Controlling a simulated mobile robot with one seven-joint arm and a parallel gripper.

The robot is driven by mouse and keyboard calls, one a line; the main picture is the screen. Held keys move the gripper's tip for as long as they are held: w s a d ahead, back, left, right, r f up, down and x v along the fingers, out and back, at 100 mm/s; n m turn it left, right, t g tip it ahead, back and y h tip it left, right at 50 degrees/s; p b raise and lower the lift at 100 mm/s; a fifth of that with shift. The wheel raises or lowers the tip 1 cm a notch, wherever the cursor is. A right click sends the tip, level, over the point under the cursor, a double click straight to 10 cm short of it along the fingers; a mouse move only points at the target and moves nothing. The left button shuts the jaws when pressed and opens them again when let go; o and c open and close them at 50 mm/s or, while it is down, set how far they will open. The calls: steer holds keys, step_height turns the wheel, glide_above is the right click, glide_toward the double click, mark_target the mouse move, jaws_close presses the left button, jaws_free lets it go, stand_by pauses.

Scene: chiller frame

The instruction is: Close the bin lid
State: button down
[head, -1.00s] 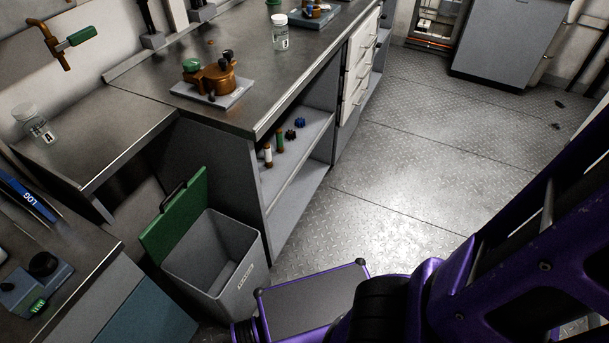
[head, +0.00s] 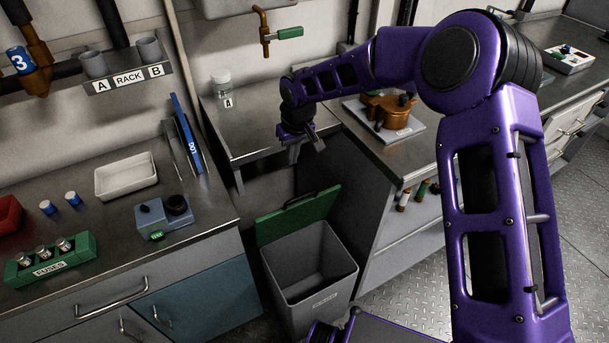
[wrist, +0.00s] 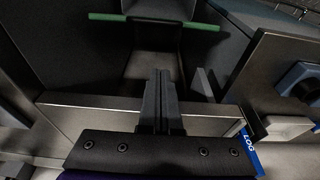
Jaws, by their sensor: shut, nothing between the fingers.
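The grey bin (head: 312,269) stands on the floor between the two counters in the head view. Its green lid (head: 298,216) is open, tilted up at the back of the bin, with a dark handle on its upper edge. My gripper (head: 308,150) is above and behind the lid, near the low counter's edge, apart from the lid and empty. In the wrist view my gripper (wrist: 160,102) shows its fingers together. Beyond them is the bin's dark interior (wrist: 152,66), with strips of green lid (wrist: 105,17) beside it.
The low metal counter (head: 250,130) holds a jar (head: 221,90) labelled A. The left counter holds a white tray (head: 126,176), a blue LOG book (head: 187,135) and a fuse rack (head: 50,259). A bronze pump-like part (head: 388,108) sits on the right counter.

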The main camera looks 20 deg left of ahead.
steer(key=w, duration=0.1)
glide_above(297, 202)
steer(key=x, duration=0.7)
steer(key=d+x, duration=0.1)
steer(key=x, duration=0.2)
steer(key=shift+s+f, duration=0.35)
steer(key=shift+f, duration=0.15)
steer(key=shift+s+d+f, duration=0.35)
steer(key=shift+d+f, duration=0.05)
